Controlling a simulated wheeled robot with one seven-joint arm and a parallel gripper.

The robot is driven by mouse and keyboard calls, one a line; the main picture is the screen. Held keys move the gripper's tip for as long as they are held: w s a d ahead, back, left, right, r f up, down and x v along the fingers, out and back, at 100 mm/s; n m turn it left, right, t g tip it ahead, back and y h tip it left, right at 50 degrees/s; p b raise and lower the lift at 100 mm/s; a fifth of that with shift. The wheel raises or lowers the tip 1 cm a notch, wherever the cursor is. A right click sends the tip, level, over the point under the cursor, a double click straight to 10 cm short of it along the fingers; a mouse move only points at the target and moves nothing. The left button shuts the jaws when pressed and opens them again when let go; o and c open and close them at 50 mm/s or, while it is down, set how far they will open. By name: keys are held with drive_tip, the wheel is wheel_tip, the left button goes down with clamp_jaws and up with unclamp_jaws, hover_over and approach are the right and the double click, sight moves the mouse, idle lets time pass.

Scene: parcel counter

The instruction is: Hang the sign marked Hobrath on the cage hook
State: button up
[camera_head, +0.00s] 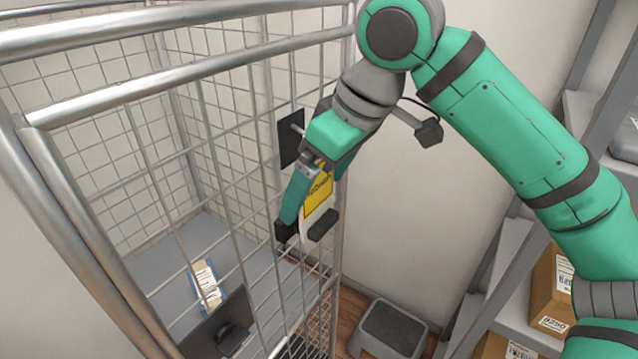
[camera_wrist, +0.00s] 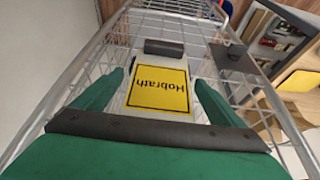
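The sign marked Hobrath (camera_wrist: 160,88) has a yellow label with dark lettering on a white panel. It reads upside down in the wrist view and also shows in the head view (camera_head: 319,190). My gripper (camera_head: 304,229) holds it in mid-air beside the cage, with the fingers around the panel; the exact contact is partly hidden. A dark plate with a short peg (camera_head: 290,138) is on the cage mesh, up and left of my gripper. Another dark plate with a black hook-like part (camera_head: 232,340) is lower left. The wrist view shows one dark plate (camera_wrist: 232,58) right of the sign.
The wire cage (camera_head: 180,68) fills the left, with metal rails at its top. A labelled parcel (camera_head: 206,286) lies inside it. A grey step stool (camera_head: 390,328) is on the floor. Shelves with cardboard boxes (camera_head: 551,290) stand at right. Bare wall lies between cage and shelves.

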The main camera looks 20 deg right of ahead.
drive_tip(key=shift+s+a+f, duration=0.1)
drive_tip(key=shift+a+f, duration=0.1)
drive_tip(key=shift+f, duration=0.05)
drive_tip(key=v, duration=1.1)
drive_tip(key=shift+d, duration=0.2)
